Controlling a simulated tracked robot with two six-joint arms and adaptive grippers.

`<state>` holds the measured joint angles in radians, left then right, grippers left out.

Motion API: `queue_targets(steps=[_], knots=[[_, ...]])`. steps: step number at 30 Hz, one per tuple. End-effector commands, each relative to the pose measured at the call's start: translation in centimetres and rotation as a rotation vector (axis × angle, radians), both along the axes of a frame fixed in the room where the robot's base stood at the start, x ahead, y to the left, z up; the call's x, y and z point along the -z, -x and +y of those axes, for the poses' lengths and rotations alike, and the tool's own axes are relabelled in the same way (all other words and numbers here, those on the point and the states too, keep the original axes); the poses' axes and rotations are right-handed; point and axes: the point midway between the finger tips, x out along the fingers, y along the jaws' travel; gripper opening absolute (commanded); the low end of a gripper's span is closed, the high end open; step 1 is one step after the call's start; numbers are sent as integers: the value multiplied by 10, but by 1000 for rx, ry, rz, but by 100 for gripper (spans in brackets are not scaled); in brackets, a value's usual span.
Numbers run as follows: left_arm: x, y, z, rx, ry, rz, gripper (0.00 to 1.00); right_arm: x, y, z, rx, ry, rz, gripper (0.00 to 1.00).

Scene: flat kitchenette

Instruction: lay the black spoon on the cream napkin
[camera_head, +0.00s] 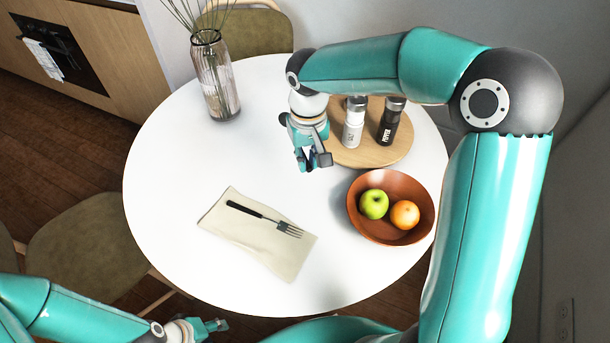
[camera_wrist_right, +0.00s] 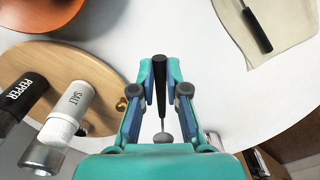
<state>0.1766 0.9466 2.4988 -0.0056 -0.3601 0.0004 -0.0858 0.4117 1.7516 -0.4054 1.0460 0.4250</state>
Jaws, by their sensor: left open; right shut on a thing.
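The cream napkin (camera_head: 240,240) lies flat on the left front part of the white round table, and its corner shows in the wrist view (camera_wrist_right: 285,22). My right gripper (camera_head: 312,163) is above the table, behind and to the right of the napkin. In the wrist view it (camera_wrist_right: 160,70) is shut on the black spoon (camera_wrist_right: 159,88); the handle is between the fingers and the grey bowl end is toward the palm. The spoon is hard to make out in the head view. My left gripper (camera_head: 216,325) is open and empty, low at the front, apart from the napkin.
A black-handled fork (camera_head: 262,217) lies on the napkin. A brown bowl (camera_head: 363,225) with an apple and an orange stands right. A wooden board (camera_head: 375,154) holds salt (camera_head: 353,125) and pepper (camera_head: 390,122) shakers. A glass vase (camera_head: 214,75) stands back left. The table's left side is clear.

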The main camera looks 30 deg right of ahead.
Motion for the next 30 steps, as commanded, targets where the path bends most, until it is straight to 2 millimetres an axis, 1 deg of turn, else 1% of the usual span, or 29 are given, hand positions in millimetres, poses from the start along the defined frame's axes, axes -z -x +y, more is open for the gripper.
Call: queue_targets(steps=[1,3,6,10,12,14,17,19,20,24,27,30], knots=[[-2,0,0,0,0,0,46,-17,-2,0,1,-1,-7,0],[-4,0,0,0,0,0,46,-37,-2,1,1,-1,-7,0],[-5,0,0,0,0,0,46,-61,-1,0,0,0,-5,0],[-8,0,0,0,0,0,46,-84,-1,1,0,-1,-2,0],[-8,0,0,0,0,0,46,-92,-1,1,0,0,-1,0],[-9,0,0,0,0,0,46,-93,-4,5,-5,1,1,0],[-9,0,0,0,0,0,46,-83,-13,19,-20,3,5,0],[-9,0,0,0,0,0,46,-66,-23,35,-35,5,8,0],[-9,0,0,0,0,0,46,-58,-27,44,-43,6,7,0],[-9,0,0,0,0,0,46,-12,-45,86,-79,7,6,0],[-9,0,0,0,0,0,46,18,-52,113,-100,5,5,0],[-9,0,0,0,0,0,46,39,-55,130,-113,4,4,0]])
